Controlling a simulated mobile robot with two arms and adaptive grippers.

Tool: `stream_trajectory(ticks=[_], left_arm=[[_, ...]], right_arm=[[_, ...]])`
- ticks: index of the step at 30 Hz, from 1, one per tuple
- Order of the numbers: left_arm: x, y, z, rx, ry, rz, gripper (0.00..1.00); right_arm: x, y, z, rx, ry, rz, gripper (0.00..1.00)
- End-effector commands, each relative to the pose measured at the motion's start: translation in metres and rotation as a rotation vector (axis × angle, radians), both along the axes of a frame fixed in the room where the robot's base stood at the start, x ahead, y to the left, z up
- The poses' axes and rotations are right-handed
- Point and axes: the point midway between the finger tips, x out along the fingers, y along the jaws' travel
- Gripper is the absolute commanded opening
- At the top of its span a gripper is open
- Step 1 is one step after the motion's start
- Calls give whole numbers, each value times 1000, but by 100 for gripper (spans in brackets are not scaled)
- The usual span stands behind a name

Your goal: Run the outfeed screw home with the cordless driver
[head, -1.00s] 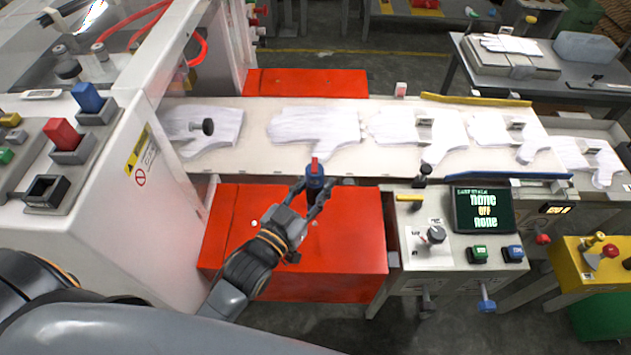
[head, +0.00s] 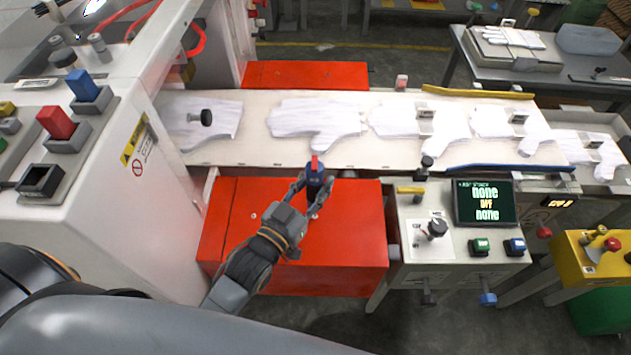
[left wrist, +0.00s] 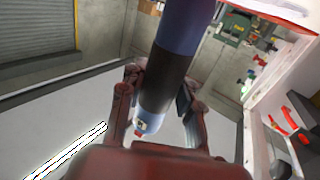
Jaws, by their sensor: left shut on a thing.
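The cordless driver (head: 315,178), blue and dark with a red top, stands over the near red cover (head: 350,235), close to the belt's near edge. My left gripper (head: 312,186) is shut on it, one finger on each side. In the left wrist view the driver (left wrist: 158,90) shows as a blue and black cylinder with a pale end between the fingers. A small pale dot (head: 253,216), perhaps a screw head, shows on the red cover left of my gripper. I cannot tell which screw is the outfeed screw. My right gripper is not in view.
White gloves (head: 315,120) lie along the pale belt (head: 290,158) behind the driver. A control panel (head: 412,262) with a screen (head: 486,203) and knobs stands right of the red cover. A white machine housing (head: 125,225) stands on the left.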

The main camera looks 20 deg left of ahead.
Motion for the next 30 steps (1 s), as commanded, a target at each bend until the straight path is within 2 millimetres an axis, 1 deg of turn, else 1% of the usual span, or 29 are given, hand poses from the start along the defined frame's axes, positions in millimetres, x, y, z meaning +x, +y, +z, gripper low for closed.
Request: stream_trajectory(ticks=[18,30], left_arm=[[0,0,2,-1,-4,0,1],[0,0,1,-1,-3,0,1]], right_arm=[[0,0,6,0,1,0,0],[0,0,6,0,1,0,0]])
